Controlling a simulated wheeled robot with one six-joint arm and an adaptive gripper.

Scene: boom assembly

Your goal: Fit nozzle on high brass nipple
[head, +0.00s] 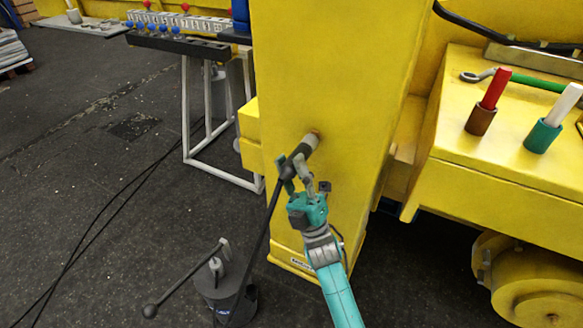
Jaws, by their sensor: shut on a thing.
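The nozzle (307,145) is a grey cylinder with a dark rear part, tilted up and to the right against the yellow boom's face. My gripper (297,171), on a teal arm, is shut on the nozzle's dark rear part. A small brownish-orange spot, seemingly the high brass nipple (317,133), shows at the nozzle's upper end. The two meet in the picture, but I cannot tell whether the nozzle is seated or just in front. A black hose (262,235) runs from the nozzle down to the grey pump bucket (240,305).
The pump's long lever (180,288) sticks out to the left. A white-legged stand (188,130) with a control panel is behind left. A yellow ledge (490,150) with red and white handles is at right. Dark floor at left is mostly clear, with cables.

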